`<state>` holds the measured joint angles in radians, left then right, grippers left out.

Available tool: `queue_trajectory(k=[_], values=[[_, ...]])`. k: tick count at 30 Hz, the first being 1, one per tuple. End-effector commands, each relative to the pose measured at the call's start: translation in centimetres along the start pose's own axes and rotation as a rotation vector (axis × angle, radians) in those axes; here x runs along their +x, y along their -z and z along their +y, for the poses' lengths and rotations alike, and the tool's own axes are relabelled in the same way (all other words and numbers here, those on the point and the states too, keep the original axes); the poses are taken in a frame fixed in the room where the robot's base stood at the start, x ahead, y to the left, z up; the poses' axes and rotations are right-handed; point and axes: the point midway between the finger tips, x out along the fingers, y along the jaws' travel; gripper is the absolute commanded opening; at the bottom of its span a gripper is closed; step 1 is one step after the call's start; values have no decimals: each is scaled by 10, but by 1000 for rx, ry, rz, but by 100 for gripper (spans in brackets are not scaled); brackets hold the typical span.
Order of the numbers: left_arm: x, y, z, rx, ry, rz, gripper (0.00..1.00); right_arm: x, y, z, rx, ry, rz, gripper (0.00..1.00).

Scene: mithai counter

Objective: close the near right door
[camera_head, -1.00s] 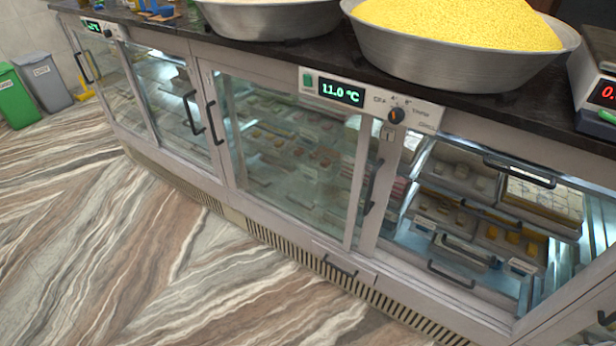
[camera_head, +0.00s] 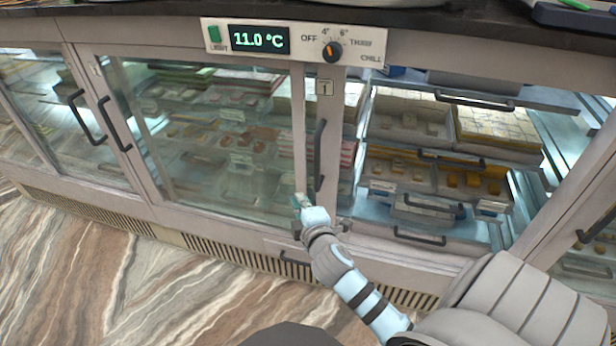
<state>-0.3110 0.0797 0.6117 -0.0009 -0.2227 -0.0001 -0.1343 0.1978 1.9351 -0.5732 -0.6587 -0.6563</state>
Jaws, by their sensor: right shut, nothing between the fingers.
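The cold counter's glass front (camera_head: 215,165) covers the bay left of centre. The bay to its right is uncovered, showing its trays. A pale upright frame (camera_head: 327,150) with a dark vertical handle (camera_head: 320,155) stands at the left edge of this opening; I take it as part of the near right door, pushed left, but cannot tell for sure. My right gripper (camera_head: 303,205) is shut and empty, low in front of the frame, just left of and below the handle's lower end. Whether it touches the frame I cannot tell. My left gripper is not in view.
Trays of sweets (camera_head: 440,180) with dark handles fill the open bay. A temperature panel (camera_head: 290,41) sits above the doors. Another door handle (camera_head: 597,224) is at the right edge. The marbled floor (camera_head: 110,265) in front at left is clear.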

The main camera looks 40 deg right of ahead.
Motion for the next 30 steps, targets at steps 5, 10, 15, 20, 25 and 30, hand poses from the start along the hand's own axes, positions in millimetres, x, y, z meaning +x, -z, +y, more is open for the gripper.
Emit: queue_trajectory(k=[5, 10, 15, 20, 25, 30], values=[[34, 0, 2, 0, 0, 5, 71, -19, 6, 84, -123, -253, -27, 0], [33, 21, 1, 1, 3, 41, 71, -3, 7, 97, -131, -264, -31, 0], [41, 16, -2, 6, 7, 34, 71, 31, 6, 105, -129, -262, -30, 0], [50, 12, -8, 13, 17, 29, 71, 66, 6, 113, -126, -260, -29, 0], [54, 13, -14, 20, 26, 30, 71, 66, -15, 116, -132, -259, -29, 0], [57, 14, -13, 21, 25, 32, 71, 60, -29, 117, -128, -258, -28, 0]])
